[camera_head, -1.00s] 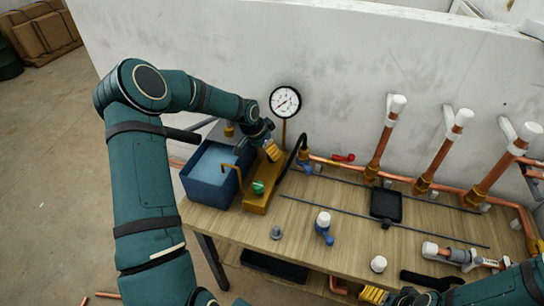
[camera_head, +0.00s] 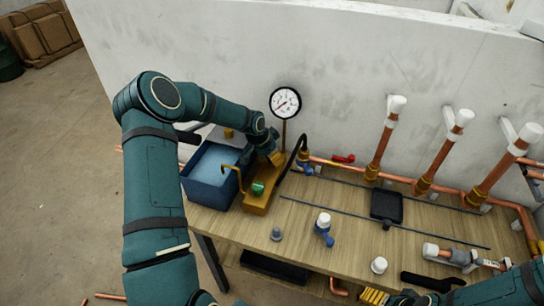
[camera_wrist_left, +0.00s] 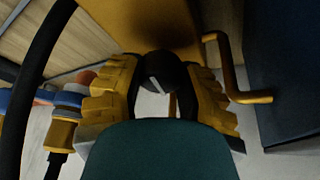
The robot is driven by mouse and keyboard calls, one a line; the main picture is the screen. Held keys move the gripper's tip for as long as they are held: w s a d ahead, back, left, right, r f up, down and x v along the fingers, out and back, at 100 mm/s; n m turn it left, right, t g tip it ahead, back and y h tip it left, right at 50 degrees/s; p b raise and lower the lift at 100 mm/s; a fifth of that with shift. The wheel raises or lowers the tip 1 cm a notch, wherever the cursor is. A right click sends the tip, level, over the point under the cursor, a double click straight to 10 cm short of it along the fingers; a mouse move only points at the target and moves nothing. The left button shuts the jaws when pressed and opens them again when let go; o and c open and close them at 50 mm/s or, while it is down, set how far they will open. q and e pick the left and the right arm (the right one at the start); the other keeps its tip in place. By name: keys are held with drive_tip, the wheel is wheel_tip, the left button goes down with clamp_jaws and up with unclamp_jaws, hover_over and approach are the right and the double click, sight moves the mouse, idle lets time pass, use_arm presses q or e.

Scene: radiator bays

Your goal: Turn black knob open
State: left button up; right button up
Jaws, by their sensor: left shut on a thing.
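The black knob (camera_wrist_left: 163,72), with a pale mark on its face, sits between the yellow fingers of my left gripper (camera_wrist_left: 163,92) in the left wrist view. The fingers are shut on it from both sides. In the head view my left gripper (camera_head: 272,158) is over the back part of the yellow pump body (camera_head: 259,200), and it hides the knob there. How far the knob is turned cannot be told. My right gripper (camera_head: 373,297) shows only in part at the bottom edge, away from the pump; its opening is unclear.
A blue water tank (camera_head: 212,178) stands left of the knob. A pressure gauge (camera_head: 285,103) rises behind, and a black hose (camera_head: 296,157) curves close on the right. A green knob (camera_head: 258,188) is at the pump's front. Copper pipes (camera_head: 381,150) stand farther right.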

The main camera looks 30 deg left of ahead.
use_arm(q)
drive_tip(key=shift+f+n+b, duration=0.15)
drive_tip(key=shift+n+b, duration=0.15)
drive_tip(key=shift+b, duration=0.35)
clamp_jaws()
drive_tip(key=shift+n+y+b, duration=0.3)
drive_tip(key=shift+n+b, duration=0.2)
drive_tip(key=o, duration=1.2)
unclamp_jaws()
drive_tip(key=v, duration=1.2)
